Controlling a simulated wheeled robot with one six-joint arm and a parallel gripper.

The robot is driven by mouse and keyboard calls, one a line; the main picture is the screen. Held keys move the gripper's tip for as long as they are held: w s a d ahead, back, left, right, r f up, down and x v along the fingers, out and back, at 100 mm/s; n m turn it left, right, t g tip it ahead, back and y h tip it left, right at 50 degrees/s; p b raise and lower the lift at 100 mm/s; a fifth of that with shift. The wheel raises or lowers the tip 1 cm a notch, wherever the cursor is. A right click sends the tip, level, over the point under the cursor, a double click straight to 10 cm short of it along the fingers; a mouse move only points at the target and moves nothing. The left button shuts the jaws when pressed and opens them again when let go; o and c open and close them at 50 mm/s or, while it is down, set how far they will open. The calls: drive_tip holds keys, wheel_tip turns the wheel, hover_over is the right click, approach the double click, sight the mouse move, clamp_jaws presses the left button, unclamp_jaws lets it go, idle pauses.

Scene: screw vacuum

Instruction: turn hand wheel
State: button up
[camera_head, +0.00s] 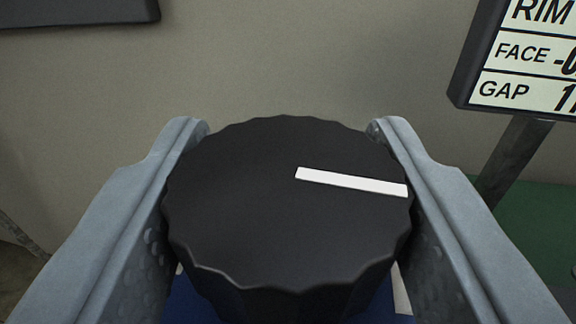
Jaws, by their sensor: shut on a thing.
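The black hand wheel (250,220) fills the lower middle of the head camera view. It is round with a scalloped edge. A white mark on its top face (352,182) runs from near the centre toward the right edge. My gripper (287,140) has one grey finger on each side of the wheel and is shut on it. The inner pads touch the wheel's left and right sides. What carries the wheel below is mostly hidden; a strip of blue shows under it.
A display (525,60) with lines reading RIM, FACE and GAP stands at the upper right on a dark post (517,160), its numbers cut off. A dark panel edge (80,12) shows at the upper left. A green surface (540,230) lies at the right. A plain wall is behind.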

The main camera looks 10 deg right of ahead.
drive_tip(key=m+g+h, duration=0.1)
drive_tip(key=m+h, duration=0.1)
drive_tip(key=h, duration=0.1)
drive_tip(key=m+g+h, duration=0.2)
drive_tip(key=m+h, duration=0.1)
drive_tip(key=h, duration=0.1)
drive_tip(key=shift+g, duration=0.3)
drive_tip(key=shift+m+g+h, duration=1.6)
drive_tip(key=shift+h, duration=0.1)
drive_tip(key=shift+d+r+m+g+h, duration=0.1)
drive_tip(key=shift+m+g+h, duration=1)
drive_tip(key=shift+g, duration=0.6)
drive_tip(key=o, duration=1)
drive_tip(key=shift+c, duration=0.2)
drive_tip(key=shift+s, duration=0.1)
